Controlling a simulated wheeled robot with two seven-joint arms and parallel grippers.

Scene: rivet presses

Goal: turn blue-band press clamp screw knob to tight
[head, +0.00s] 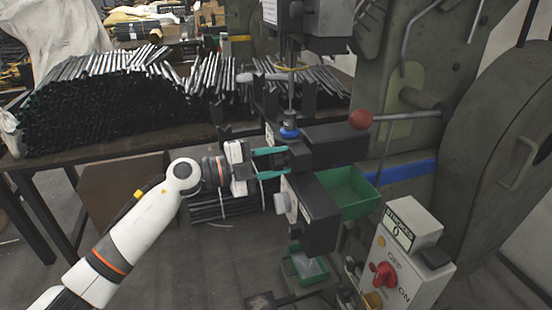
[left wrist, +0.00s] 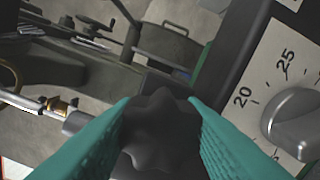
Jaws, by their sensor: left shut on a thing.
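The blue-band press (head: 450,110) stands at the right, with a blue stripe (head: 408,173) across its frame. My left gripper (head: 284,162) reaches in from the left to the press head, its teal fingers level with the dark block. In the left wrist view the teal fingers (left wrist: 160,135) are shut on a black lobed knob (left wrist: 160,132), one finger on each side. The knob is mostly hidden by the fingers in the head view. No tight or loose mark on it can be read. My right gripper is not in view.
A white dial plate with a grey knob (left wrist: 296,124) sits close to the right finger. A green bin (head: 350,192) hangs right of the fingers. A red ball lever (head: 361,119) and a switch box (head: 402,250) are farther right. Metal rods (head: 100,108) cover the table behind.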

